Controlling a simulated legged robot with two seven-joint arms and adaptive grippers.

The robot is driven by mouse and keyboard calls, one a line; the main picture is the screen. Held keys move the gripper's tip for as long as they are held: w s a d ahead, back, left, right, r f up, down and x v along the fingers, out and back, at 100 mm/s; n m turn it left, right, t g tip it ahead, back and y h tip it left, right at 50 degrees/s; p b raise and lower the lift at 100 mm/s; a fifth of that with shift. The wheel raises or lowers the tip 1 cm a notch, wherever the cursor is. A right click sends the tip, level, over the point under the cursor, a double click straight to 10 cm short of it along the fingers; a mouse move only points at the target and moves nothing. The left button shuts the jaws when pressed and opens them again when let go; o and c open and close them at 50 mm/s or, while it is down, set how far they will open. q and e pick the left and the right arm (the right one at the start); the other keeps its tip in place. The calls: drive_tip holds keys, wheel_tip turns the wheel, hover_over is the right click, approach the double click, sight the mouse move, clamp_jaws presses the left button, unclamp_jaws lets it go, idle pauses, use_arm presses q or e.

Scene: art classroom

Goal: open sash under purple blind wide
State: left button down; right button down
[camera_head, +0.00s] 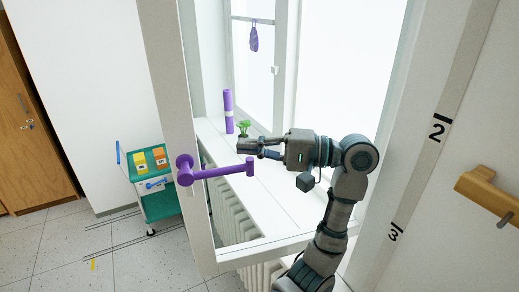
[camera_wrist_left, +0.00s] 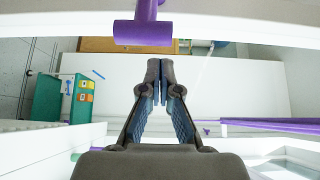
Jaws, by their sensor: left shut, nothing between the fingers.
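The sash frame (camera_head: 180,110) stands as a pale frame across the middle of the head view, with a window opening and sill behind it. Its purple lever handle (camera_head: 222,172) is on the left upright and points right. The handle also shows at the top of the wrist view (camera_wrist_left: 142,32). My left gripper (camera_head: 245,146) is shut and empty, just above the handle's free end in the head view; I cannot tell if it touches the frame. In the wrist view its fingertips (camera_wrist_left: 160,70) lie just below the handle, apart from it. No purple blind is clearly visible.
A purple roll (camera_head: 228,112) and a small plant (camera_head: 243,127) stand on the white sill (camera_head: 265,200). A purple bag (camera_head: 254,38) hangs at the back window. A green cart (camera_head: 160,205) with boxes stands left. A wooden rail (camera_head: 490,194) is on the right. Open floor lies left.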

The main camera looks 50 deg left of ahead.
sight(258, 100)
use_arm(q)
drive_tip(key=r, duration=0.6)
drive_tip(key=d+r, duration=0.1)
drive_tip(key=r, duration=0.2)
drive_tip(key=shift+d+r, duration=0.1)
drive_tip(key=shift+r, duration=0.05)
drive_tip(key=shift+d+r, duration=0.3)
drive_tip(key=shift+r, duration=0.15)
drive_tip(key=shift+d, duration=0.25)
drive_tip(key=shift+w, duration=0.1)
use_arm(e)
drive_tip(key=shift+s+d, duration=0.1)
drive_tip(key=shift+d, duration=0.55)
